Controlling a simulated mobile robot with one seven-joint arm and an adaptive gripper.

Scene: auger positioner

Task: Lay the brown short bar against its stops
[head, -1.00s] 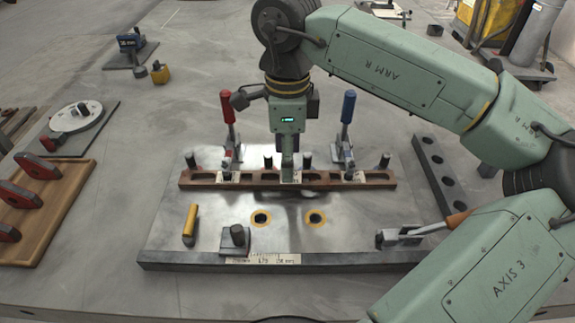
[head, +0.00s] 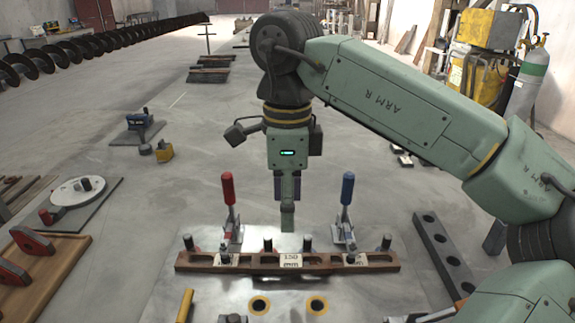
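A brown bar (head: 330,269) with recesses along it lies across the metal plate (head: 220,290). A label reading 150 mm (head: 290,259) shows at its middle. Several dark upright pins stand along its far side, among them a left pin (head: 188,243) and a right pin (head: 386,243). The bar looks close up to them; I cannot tell whether it touches. My gripper (head: 287,222) hangs above and behind the middle of the bar, apart from it. Nothing shows in its fingers, which overlap in this view, so their opening is hidden.
A red-handled clamp (head: 228,190) and a blue-handled clamp (head: 347,190) stand upright on either side of my gripper. A dark bar with holes (head: 442,255) lies at right. A wooden tray (head: 60,270) with red pieces is at left. Two yellow-ringed holes are in front of the bar.

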